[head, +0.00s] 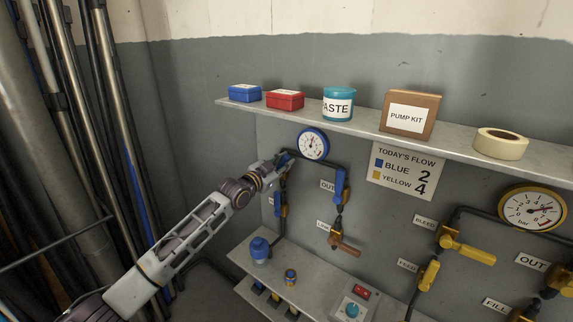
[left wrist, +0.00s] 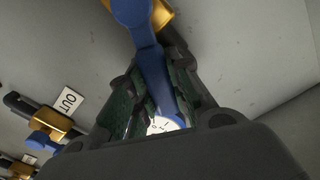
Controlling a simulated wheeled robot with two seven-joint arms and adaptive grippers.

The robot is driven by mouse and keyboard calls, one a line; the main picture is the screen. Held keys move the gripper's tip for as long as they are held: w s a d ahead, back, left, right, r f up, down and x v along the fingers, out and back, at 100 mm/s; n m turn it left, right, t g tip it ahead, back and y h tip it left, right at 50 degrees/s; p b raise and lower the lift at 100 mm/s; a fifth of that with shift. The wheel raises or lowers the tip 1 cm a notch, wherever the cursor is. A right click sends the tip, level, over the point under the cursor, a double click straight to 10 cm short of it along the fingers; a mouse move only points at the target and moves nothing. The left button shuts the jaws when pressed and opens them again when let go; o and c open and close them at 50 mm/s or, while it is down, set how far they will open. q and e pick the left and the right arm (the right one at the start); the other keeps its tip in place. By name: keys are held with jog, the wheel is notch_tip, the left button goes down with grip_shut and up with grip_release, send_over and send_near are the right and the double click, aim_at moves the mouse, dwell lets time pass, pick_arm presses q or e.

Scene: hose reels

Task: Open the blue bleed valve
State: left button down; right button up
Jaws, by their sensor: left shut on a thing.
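My left gripper (head: 281,163) is at the wall panel, just left of the blue-rimmed gauge (head: 313,144). It is shut on a blue lever (left wrist: 153,75), which runs between the two dark finger pads in the left wrist view. The lever sits on a brass valve body (left wrist: 161,14) at the top of that view. In the head view the gripper mostly covers this valve, and I cannot read its label. The gauge's white face shows partly between the fingers (left wrist: 162,125). My right gripper is not in view.
An OUT valve with a blue lever (head: 340,184) is to the right, with a brown-handled valve (head: 345,246) below it. A yellow bleed valve (head: 468,247) is farther right. A shelf (head: 360,130) with boxes juts out above. Pipes (head: 105,100) stand at left.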

pick_arm(q)
jog(key=n, duration=0.1)
jog(key=w+a+n, duration=0.1)
jog(key=n, duration=0.1)
jog(key=shift+a+r, duration=0.15)
jog(key=shift+w+a+n+b, duration=0.2)
jog(key=shift+a+n+b, duration=0.1)
jog(key=shift+n, duration=0.3)
jog(key=shift+w+a+n, duration=0.15)
jog(key=shift+a+n, duration=0.05)
jog(key=shift+n, duration=0.3)
jog(key=shift+w+a+n, duration=0.1)
jog(key=shift+n, duration=0.2)
jog(key=c, duration=1.3)
grip_release()
jog(key=shift+r, duration=0.15)
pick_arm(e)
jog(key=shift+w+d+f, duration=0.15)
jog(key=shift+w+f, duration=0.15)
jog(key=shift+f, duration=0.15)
pick_arm(q)
jog(key=shift+a, duration=0.1)
jog(key=shift+v, duration=6)
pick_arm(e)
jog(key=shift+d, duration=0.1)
